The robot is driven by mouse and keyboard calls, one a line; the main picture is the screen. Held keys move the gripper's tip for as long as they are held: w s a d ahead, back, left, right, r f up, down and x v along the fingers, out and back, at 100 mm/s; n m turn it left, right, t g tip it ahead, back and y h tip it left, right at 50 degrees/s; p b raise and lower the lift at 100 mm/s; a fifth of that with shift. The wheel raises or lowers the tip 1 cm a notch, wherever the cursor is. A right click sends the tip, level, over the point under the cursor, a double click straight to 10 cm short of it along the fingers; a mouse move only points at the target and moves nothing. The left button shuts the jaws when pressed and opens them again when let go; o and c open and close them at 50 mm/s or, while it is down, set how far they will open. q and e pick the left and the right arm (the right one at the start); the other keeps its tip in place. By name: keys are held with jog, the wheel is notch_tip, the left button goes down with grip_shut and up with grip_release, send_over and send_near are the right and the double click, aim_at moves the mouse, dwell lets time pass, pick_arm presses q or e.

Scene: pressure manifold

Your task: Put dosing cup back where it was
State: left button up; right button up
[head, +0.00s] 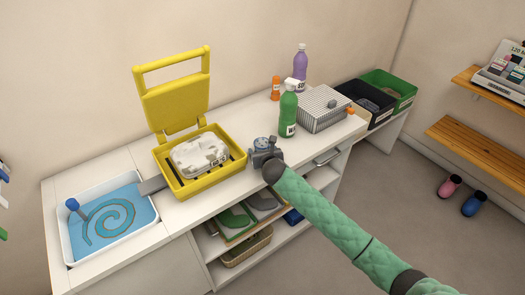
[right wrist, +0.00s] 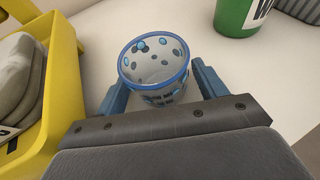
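The dosing cup (right wrist: 157,70) is clear with a blue rim and blue spots; it is upright over the white counter in the right wrist view. My right gripper (right wrist: 160,75) has one blue finger on each side of it. The fingers are close to the cup's wall, but I cannot tell whether they press on it. In the head view my right gripper (head: 264,146) is at the counter's front edge, between the yellow case and the green bottle; it largely hides the cup there. My left gripper is not in view.
An open yellow case (head: 240,165) holding a white lumpy object (head: 200,154) is left of my gripper. A blue-bottomed tray (head: 125,200) is far left.

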jog(key=shift+s+d+r, duration=0.1)
jog(key=shift+s+r, duration=0.05)
jog(key=shift+s, duration=0.05)
jog(key=b+v, duration=0.2)
jog(key=v, duration=0.8)
jog(key=shift+s+r, duration=0.15)
jog(key=shift+s, duration=0.15)
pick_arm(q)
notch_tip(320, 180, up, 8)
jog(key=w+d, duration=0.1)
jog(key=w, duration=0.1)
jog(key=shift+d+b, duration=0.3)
pick_arm(e)
jog(key=shift+s+d+r, duration=0.1)
jog(key=shift+s+r, duration=0.1)
jog(key=shift+s, duration=0.2)
